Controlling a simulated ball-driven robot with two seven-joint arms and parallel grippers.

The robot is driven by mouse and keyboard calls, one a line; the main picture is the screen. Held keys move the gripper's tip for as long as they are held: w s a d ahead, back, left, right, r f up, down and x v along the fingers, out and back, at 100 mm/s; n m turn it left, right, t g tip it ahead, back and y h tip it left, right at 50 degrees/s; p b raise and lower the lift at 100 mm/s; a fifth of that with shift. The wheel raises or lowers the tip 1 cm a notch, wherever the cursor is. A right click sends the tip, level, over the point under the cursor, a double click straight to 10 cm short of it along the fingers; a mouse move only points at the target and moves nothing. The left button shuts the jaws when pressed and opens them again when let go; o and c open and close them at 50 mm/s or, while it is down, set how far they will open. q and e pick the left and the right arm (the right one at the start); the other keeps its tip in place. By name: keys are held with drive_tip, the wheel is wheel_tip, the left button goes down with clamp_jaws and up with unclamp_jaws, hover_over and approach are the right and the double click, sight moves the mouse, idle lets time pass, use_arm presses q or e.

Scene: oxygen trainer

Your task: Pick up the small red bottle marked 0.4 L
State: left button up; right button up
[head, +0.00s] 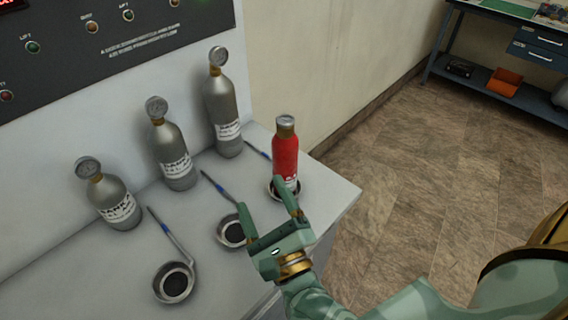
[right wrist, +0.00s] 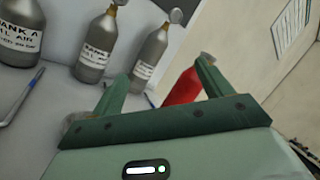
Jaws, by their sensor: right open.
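The small red bottle (head: 285,155) with a brown and grey cap stands upright at the right end of the grey bench, at a round dark cup (head: 272,190). Its label is partly hidden and I cannot read it. My right gripper (head: 268,202) is open just in front of the bottle, on the near side, with nothing visible between its fingers. In the right wrist view the red bottle (right wrist: 183,88) shows beyond the fingers, partly behind the right finger. My left gripper is not in view.
Several grey gauge-topped cylinders (head: 172,155) stand along the back of the bench (head: 130,262). Two more round cups, one at the front (head: 174,282) and one in the middle (head: 232,232), sit nearer. Open floor (head: 430,190) lies right of the bench; a blue workbench (head: 500,85) stands beyond.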

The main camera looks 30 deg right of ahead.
sight(287, 173)
drive_tip(key=d+f+m+g+h, duration=0.5)
drive_tip(key=f+m+h, duration=0.2)
drive_tip(key=m, duration=0.6)
drive_tip(key=shift+m, duration=0.3)
drive_tip(key=x, duration=0.9)
drive_tip(key=shift+d+r, duration=0.2)
drive_tip(key=shift+r, duration=0.1)
drive_tip(key=x, duration=0.6)
drive_tip(key=shift+w+a+r, duration=0.15)
drive_tip(key=shift+a, duration=0.1)
drive_tip(key=shift+c, duration=0.4)
drive_tip(key=c, duration=1)
drive_tip(key=shift+r, duration=0.1)
drive_tip(key=c, duration=0.4)
